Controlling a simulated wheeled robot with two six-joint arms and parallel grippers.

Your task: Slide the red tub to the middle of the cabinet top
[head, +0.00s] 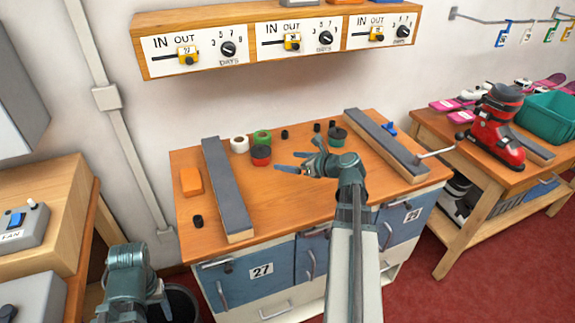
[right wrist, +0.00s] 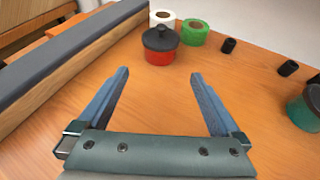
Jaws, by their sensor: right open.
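The red tub (head: 261,158) with a black knobbed lid stands upright on the wooden cabinet top (head: 285,208), left of its middle and right of the left grey-topped rail. The tub also shows in the right wrist view (right wrist: 158,56), beyond the fingertips and roughly centred between them. My right gripper (head: 286,162) is open and empty, with its fingers pointing left toward the tub. In the right wrist view its fingers (right wrist: 158,75) are spread wide and apart from the tub. My left arm shows at lower left; its fingers cannot be made out.
A white roll (head: 239,144) and a green roll (head: 262,137) stand just behind the tub. Grey-topped rails (head: 227,190) and (head: 385,146) flank the top. A green tub (head: 337,138) and several small black cylinders stand at the back. The front middle is clear.

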